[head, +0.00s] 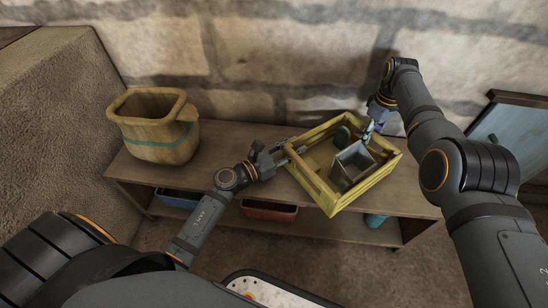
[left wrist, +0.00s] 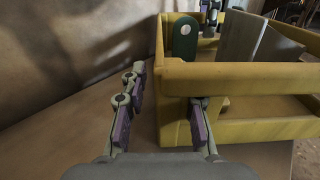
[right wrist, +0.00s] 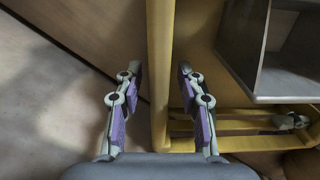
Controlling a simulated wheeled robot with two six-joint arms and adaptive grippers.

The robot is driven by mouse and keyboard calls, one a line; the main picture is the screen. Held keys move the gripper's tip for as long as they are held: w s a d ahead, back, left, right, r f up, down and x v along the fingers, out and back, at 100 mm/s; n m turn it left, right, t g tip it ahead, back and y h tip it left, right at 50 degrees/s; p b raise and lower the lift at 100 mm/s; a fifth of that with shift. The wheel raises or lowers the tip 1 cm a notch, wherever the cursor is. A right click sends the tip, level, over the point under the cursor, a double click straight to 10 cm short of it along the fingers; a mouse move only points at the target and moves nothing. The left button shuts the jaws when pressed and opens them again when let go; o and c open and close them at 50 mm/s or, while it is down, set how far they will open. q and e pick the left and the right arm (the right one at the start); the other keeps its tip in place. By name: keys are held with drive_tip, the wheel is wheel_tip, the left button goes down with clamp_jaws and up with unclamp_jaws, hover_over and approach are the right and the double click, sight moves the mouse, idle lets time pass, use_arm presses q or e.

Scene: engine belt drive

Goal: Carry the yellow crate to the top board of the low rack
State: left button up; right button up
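The yellow crate (head: 333,199) is at the right end of the top board (head: 225,172) of the low rack, set at an angle, and appears to rest there. Its near corner reaches the board's front edge. It holds a grey metal box (head: 352,166) and a dark green item (head: 342,135). My left gripper (head: 288,153) is at the crate's left side; in the left wrist view its fingers (left wrist: 168,88) are apart around the corner post. My right gripper (head: 371,127) is at the far right side; in the right wrist view its fingers (right wrist: 160,75) are apart, astride the crate wall.
A tan pot with a teal band (head: 160,143) stands on the board's left part. Blue (head: 178,198) and red (head: 269,211) bins and a teal item (head: 375,220) are on the lower shelf. A stone wall is close behind. A blue-grey panel (head: 515,128) stands at right.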

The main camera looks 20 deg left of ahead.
use_arm(q)
drive_tip(key=v, duration=1.2)
use_arm(e)
drive_tip(key=shift+d, duration=0.1)
wheel_tip(320, 180, up, 12)
idle(0.7)
